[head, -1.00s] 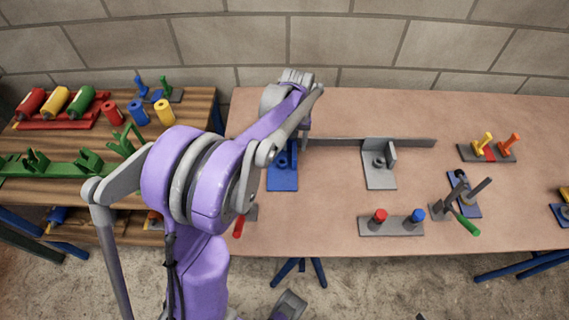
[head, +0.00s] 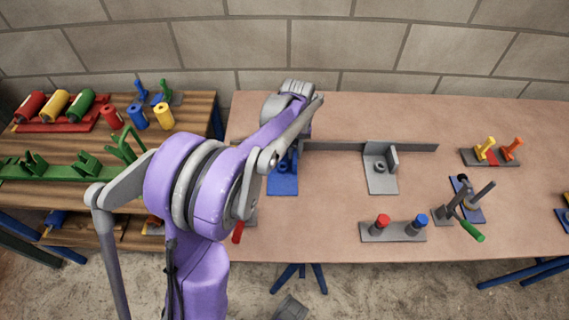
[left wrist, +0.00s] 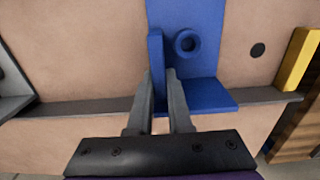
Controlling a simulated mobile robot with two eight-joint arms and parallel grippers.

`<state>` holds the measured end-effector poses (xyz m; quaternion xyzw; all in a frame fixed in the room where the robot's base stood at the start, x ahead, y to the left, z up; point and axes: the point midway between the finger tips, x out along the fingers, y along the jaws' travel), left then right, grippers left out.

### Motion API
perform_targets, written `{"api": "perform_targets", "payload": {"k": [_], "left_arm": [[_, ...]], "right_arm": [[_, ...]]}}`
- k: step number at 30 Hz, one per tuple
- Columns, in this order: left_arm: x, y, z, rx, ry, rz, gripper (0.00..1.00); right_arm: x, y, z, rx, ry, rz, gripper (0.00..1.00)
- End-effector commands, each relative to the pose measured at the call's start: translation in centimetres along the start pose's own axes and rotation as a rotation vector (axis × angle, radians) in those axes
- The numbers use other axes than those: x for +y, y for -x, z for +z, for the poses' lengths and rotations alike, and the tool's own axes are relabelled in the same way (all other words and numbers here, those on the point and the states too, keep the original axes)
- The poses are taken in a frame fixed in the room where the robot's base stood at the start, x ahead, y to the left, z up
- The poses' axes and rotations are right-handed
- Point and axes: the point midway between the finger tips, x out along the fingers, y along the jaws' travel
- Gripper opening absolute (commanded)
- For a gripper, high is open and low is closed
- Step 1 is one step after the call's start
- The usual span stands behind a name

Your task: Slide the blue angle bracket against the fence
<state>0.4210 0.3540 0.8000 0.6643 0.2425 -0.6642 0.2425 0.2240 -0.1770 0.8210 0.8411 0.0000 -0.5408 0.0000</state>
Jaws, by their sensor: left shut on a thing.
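The blue angle bracket (head: 283,184) lies on the bench at the left end of the grey fence (head: 340,147). In the left wrist view the bracket (left wrist: 213,96) shows its upright plates and a round boss, and the fence (left wrist: 80,108) runs across beside it. The bracket's wide plate lies along the fence line; I cannot tell whether they touch. My left gripper (left wrist: 161,78) is shut on the bracket's narrow upright plate, one finger each side. In the head view my arm hides the fingers. My right gripper is not in view.
A grey angle bracket (head: 381,182) stands at the fence further right. A grey block with red and blue knobs (head: 393,232) and a green-handled clamp (head: 462,210) are near the front right. Open bench lies between the blue and grey brackets.

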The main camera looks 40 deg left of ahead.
Motion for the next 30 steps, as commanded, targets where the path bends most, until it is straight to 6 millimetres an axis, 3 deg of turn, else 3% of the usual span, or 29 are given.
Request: {"api": "perform_targets", "payload": {"k": [8, 30], "left_arm": [[-0.4, 0.0, 0.0, 0.0, 0.001, 0.0, 0.0], [-4.0, 0.0, 0.0, 0.0, 0.001, 0.0, 0.0]], "right_arm": [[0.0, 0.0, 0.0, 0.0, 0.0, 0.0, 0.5], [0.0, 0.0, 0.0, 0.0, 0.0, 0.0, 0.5]]}}
